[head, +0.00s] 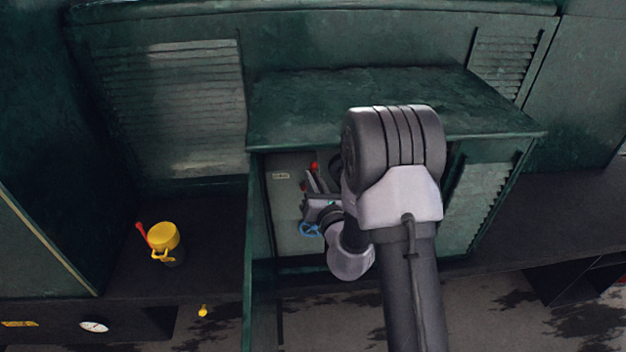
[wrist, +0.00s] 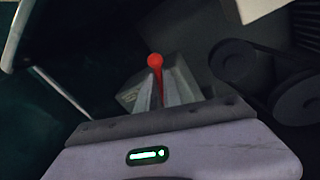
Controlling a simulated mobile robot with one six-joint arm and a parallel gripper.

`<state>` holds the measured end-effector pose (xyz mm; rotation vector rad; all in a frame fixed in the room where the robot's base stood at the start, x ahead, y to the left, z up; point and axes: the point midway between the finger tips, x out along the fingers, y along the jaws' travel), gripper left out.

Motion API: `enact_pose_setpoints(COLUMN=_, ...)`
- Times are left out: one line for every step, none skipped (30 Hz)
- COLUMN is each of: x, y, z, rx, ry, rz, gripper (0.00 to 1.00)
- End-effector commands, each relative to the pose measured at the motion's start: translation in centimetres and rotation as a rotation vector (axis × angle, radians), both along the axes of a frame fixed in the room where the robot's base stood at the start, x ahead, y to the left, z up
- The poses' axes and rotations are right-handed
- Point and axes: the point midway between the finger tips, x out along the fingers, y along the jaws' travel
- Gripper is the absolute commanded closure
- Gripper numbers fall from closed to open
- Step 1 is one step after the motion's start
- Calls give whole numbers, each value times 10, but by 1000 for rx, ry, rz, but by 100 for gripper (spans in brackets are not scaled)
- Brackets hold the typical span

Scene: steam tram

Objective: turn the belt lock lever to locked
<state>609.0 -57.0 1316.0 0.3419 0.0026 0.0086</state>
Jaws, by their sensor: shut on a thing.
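The lever is red with a round knob (wrist: 155,60) and stands between the fingers of my gripper (wrist: 158,92) in the wrist view. My gripper is shut on its shaft, with the knob sticking out beyond the fingertips. In the head view the red knob (head: 314,166) shows inside the open green cabinet, just above my gripper (head: 316,186). The lever's base is hidden by the fingers, and I cannot read any lock marking.
Dark round pulleys (wrist: 235,62) sit right of the lever in the wrist view. A blue ring (head: 310,230) shows below my gripper. A yellow can (head: 163,238) stands on the left ledge.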

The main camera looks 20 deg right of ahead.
Motion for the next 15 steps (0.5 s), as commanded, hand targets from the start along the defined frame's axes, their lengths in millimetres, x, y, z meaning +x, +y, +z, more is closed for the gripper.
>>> enact_pose_setpoints(x=1, y=0, z=2, rx=1, ry=-4, rz=-1, gripper=100)
enact_pose_setpoints(x=1, y=0, z=2, rx=1, ry=-4, rz=-1, gripper=100)
enact_pose_setpoints(x=1, y=-1, z=2, rx=3, ry=-5, rz=-2, gripper=100)
enact_pose_setpoints(x=1, y=-1, z=1, rx=5, ry=-5, rz=-2, gripper=100)
enact_pose_setpoints(x=1, y=-1, z=1, rx=8, ry=-6, rz=-1, gripper=100)
enact_pose_setpoints(x=0, y=-1, z=1, rx=15, ry=-7, rz=-1, gripper=100)
enact_pose_setpoints(x=0, y=-2, z=1, rx=23, ry=-9, rz=-2, gripper=100)
enact_pose_setpoints(x=0, y=-2, z=0, rx=32, ry=-11, rz=-2, gripper=100)
enact_pose_setpoints(x=0, y=-3, z=0, rx=46, ry=-13, rz=-3, gripper=100)
enact_pose_setpoints(x=0, y=-4, z=-1, rx=59, ry=-16, rz=-3, gripper=100)
enact_pose_setpoints(x=0, y=-5, z=-1, rx=74, ry=-20, rz=-3, gripper=100)
enact_pose_setpoints(x=0, y=-6, z=-2, rx=96, ry=-24, rz=-2, gripper=100)
enact_pose_setpoints(x=0, y=-6, z=-3, rx=116, ry=-28, rz=-2, gripper=100)
enact_pose_setpoints(x=-1, y=-8, z=-4, rx=136, ry=-33, rz=-3, gripper=100)
enact_pose_setpoints(x=-1, y=-9, z=-5, rx=166, ry=-39, rz=-3, gripper=100)
